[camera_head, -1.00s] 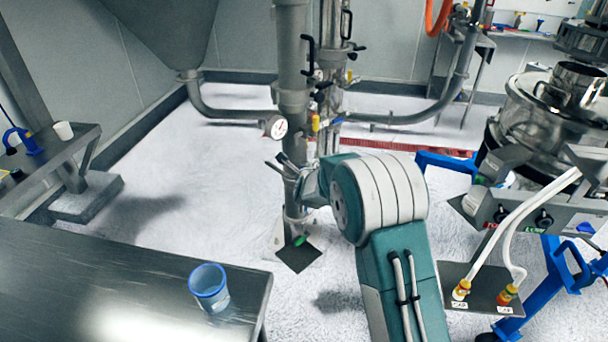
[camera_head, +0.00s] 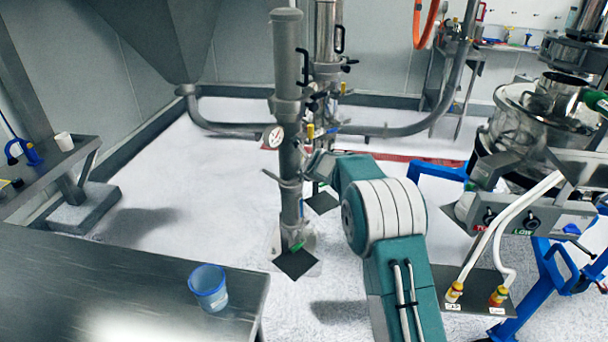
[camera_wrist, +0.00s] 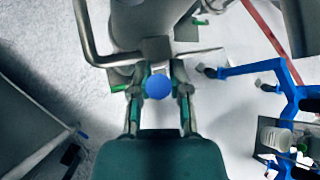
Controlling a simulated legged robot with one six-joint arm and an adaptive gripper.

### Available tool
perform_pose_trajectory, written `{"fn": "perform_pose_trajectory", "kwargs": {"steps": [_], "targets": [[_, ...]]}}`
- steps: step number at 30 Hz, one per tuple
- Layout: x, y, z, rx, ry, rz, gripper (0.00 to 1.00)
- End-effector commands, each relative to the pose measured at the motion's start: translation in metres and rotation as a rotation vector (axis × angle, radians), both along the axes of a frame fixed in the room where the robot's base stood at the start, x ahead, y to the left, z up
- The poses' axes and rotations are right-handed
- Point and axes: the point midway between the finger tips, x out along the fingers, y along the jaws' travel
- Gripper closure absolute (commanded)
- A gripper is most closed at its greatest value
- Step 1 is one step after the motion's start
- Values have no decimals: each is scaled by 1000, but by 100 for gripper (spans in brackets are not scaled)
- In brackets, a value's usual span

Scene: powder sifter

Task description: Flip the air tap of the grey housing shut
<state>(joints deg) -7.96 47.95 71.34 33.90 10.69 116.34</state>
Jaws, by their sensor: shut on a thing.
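The grey housing (camera_head: 289,90) is a tall grey column on the floor, left of my arm in the head view. It has a round gauge (camera_head: 274,136) and a yellow lever (camera_head: 310,131) at its right side. In the wrist view a blue round knob (camera_wrist: 158,87) sits between the two fingers of my gripper (camera_wrist: 158,76), just in front of the housing's lower body. My gripper is shut on this knob; I cannot tell for sure that it is the air tap. In the head view my wrist reaches the column's right side, and the fingertips are largely hidden.
A second steel column (camera_head: 326,40) stands behind the grey one. A steel table (camera_head: 110,275) with a blue-rimmed cup (camera_head: 208,288) is at front left. A round steel sifter (camera_head: 530,115) on a blue frame (camera_head: 568,262) stands at right. Open floor lies left of the column.

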Motion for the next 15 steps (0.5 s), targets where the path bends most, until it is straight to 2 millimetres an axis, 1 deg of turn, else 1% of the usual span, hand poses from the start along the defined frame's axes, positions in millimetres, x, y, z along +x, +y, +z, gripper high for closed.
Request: {"fn": "perform_pose_trajectory", "kwargs": {"steps": [1, 15], "targets": [[0, -2, -4, 13, 20, 0, 100], [1, -4, -2, 76, 80, 1, 100]]}}
